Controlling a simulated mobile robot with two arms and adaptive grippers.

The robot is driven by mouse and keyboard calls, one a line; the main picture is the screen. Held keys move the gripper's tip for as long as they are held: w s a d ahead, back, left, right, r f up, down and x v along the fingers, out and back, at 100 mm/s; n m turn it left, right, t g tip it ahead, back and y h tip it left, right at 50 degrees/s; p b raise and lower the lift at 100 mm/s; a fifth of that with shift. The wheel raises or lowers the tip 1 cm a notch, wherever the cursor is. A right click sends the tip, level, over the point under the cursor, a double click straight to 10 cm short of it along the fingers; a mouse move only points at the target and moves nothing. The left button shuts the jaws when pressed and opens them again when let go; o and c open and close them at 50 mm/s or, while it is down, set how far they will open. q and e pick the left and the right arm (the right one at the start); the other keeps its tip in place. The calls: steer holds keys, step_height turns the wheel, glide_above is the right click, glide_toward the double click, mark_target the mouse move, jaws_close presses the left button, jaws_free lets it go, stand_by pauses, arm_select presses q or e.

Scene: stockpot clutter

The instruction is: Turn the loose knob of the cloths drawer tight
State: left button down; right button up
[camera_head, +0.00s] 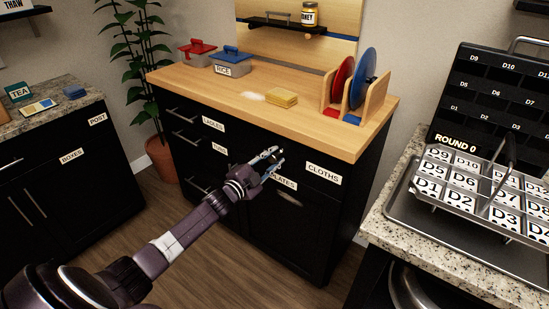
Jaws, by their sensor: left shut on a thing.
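The cloths drawer is the upper right drawer of the black cabinet, with a white CLOTHS label (323,174) on its dark front. My left gripper (273,156) reaches in from the lower left and is at the drawer front, left of that label. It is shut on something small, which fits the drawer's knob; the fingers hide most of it. I cannot see whether the knob is tight or loose. The PLATES label (286,184) sits just below the gripper, partly covered. My right gripper is not in view.
On the wooden top (300,120) stand a red-lidded box (198,54), a RICE box (231,63), yellow cloths (282,97) and a rack with a red plate (342,80) and a blue plate (362,78). A granite counter with a labelled tray (455,205) stands at right.

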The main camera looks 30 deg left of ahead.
arm_select(q)
steer(key=m+b, duration=0.1)
steer(key=m, duration=0.2)
steer(key=shift+f, duration=0.1)
steer(key=shift+m, duration=0.8)
steer(key=shift+b, duration=0.3)
steer(key=shift+m+b, duration=0.55)
steer(key=shift+m, duration=0.35)
steer(key=shift+m+b, duration=0.3)
steer(key=shift+m, duration=0.4)
steer(key=shift+a+m, duration=0.1)
steer(key=shift+m, duration=0.6)
